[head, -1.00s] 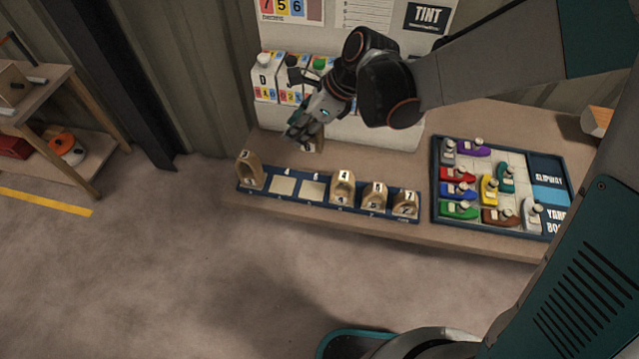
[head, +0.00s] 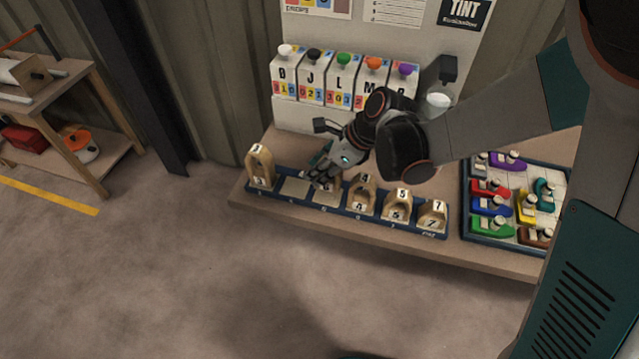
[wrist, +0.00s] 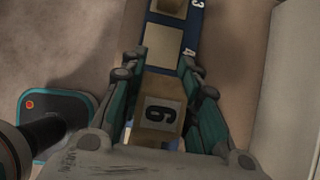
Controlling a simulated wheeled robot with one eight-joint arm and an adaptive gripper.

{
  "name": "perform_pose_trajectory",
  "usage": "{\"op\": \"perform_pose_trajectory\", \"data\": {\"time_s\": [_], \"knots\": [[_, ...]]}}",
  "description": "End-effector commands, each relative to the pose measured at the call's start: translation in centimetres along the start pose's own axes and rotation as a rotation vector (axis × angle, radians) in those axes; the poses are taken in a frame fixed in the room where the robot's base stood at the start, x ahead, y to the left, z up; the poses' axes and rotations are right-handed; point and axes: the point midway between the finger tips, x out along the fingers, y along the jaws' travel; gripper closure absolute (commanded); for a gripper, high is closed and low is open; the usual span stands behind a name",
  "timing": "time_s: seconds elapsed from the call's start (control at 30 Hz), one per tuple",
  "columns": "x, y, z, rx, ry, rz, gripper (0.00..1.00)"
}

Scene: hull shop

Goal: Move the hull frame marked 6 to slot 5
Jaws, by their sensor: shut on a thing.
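My gripper (head: 322,176) is shut on the hull frame marked 6 (wrist: 158,112), a tan block with a white 6 plate, held between both fingers in the wrist view. In the head view the gripper is over the third slot from the left of the blue rack (head: 280,197), mostly hiding the frame. I cannot tell whether the frame touches the rack. The slot labelled 4 (wrist: 163,47) beside it is empty, with a pale pad.
The frame marked 3 (head: 260,168) stands at the rack's left end. Frames marked 4 (head: 362,192), 5 (head: 397,203) and 7 (head: 432,216) stand to the right. Lettered dispensers (head: 312,85) are behind; a tray of coloured boats (head: 466,236) is at right.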

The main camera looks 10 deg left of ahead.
Motion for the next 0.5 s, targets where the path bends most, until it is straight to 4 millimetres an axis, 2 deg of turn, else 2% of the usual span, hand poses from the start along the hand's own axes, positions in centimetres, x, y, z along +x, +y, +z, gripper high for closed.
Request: {"op": "perform_pose_trajectory", "data": {"time_s": [0.3,0.5], "knots": [[3.3,0.0,-2.1,0.000,0.000,0.000,0.97],[3.5,0.0,-2.3,0.000,0.000,0.000,0.97]]}}
